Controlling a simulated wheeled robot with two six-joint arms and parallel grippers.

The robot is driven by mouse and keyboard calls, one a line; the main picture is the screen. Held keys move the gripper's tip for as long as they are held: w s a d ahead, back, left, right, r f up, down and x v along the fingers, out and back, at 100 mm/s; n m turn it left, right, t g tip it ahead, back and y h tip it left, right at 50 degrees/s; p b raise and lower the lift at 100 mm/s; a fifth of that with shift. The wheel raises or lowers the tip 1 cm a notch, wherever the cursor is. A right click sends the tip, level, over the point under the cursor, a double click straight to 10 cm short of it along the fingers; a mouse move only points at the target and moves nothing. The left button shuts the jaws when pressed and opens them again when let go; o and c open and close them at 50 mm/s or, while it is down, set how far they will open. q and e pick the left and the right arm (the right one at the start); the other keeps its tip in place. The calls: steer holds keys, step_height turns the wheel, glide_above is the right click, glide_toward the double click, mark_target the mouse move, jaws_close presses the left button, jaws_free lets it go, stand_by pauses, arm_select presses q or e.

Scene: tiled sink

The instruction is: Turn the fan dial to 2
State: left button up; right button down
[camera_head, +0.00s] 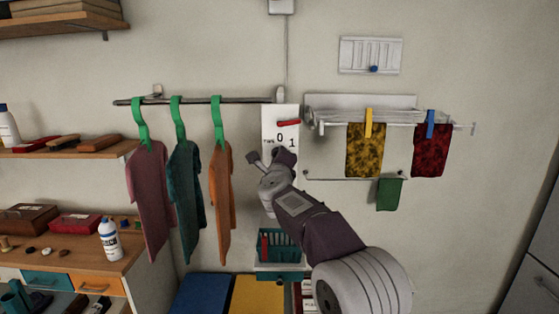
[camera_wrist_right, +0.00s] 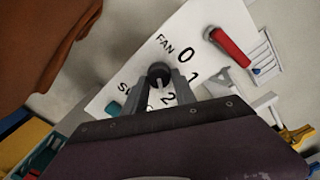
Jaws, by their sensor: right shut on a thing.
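The white control panel (camera_head: 280,120) hangs on the wall and carries the word FAN with 0, 1 and 2 in the right wrist view (camera_wrist_right: 125,65). The fan dial (camera_wrist_right: 158,72) is a dark round knob beside these numbers. My right gripper (camera_wrist_right: 163,84) is shut on the knob, one finger on each side. In the head view my right gripper (camera_head: 272,160) covers the dial and the lower panel. I cannot tell which number the dial points at. My left gripper is in neither view.
A red handle (camera_wrist_right: 230,47) sticks out at the panel's upper right, and a teal knob (camera_wrist_right: 113,108) sits lower down. Hanging clothes (camera_head: 185,190) are close on the left. A drying rack (camera_head: 385,118) with cloths is on the right. A teal basket (camera_head: 280,245) is below.

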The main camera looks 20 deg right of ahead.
steer(key=shift+r, duration=0.45)
steer(key=c, duration=1.1)
jaws_free()
steer(key=shift+o, duration=0.4)
steer(key=shift+w+f, duration=0.2)
steer(key=shift+f, duration=0.1)
steer(key=b+v, duration=0.2)
steer(key=v, duration=0.7)
steer(key=shift+b, duration=0.4)
